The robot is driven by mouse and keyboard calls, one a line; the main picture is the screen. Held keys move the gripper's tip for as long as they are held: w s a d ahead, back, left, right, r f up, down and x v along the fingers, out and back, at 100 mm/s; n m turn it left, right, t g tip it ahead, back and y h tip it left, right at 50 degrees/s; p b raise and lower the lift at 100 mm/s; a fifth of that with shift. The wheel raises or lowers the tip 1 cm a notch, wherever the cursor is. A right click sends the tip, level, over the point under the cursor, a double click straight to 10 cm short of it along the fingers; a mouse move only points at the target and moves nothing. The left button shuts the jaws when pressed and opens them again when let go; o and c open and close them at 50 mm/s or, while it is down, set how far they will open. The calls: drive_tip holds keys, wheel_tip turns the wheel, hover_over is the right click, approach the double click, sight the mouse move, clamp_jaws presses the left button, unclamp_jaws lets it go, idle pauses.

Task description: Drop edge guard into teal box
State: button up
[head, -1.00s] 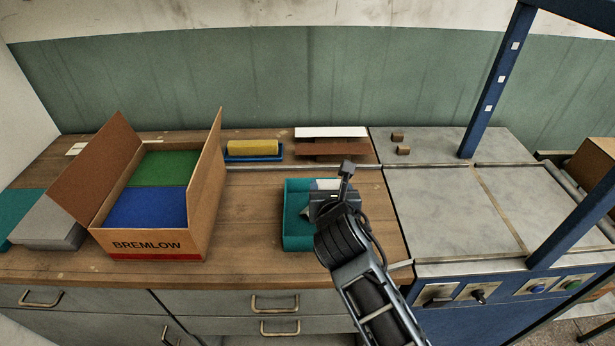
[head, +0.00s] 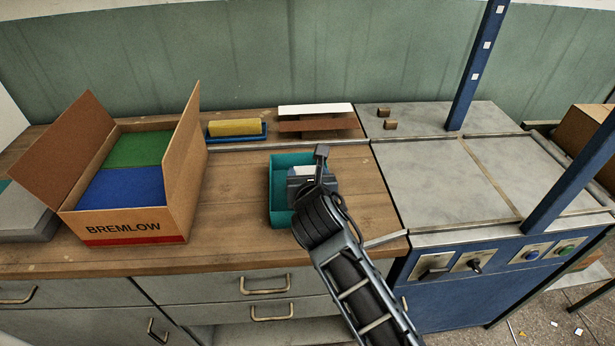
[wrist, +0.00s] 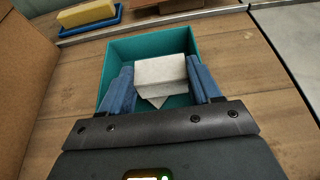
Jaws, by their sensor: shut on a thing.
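The teal box (head: 279,213) stands open on the wooden counter, left of the grey machine top. It also shows in the wrist view (wrist: 118,62). My gripper (wrist: 166,84) is over the box with its blue fingers on both sides of a pale grey-white block-like piece, the edge guard (wrist: 160,69). The fingers are shut on it. A pointed lower part of the guard shows below its front face. In the head view my gripper (head: 308,178) hides the right part of the box. I cannot tell how far the guard is from the box floor.
A cardboard BREMLOW box (head: 130,229) with green and blue stacks stands at left. A yellow block on a blue tray (head: 252,137) and white and brown strips (head: 316,109) lie behind. Two small brown blocks (head: 390,125) sit on the machine top. Wood left of the teal box is clear.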

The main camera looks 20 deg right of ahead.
drive_tip(key=o, duration=1.1)
drive_tip(key=shift+v, duration=3.95)
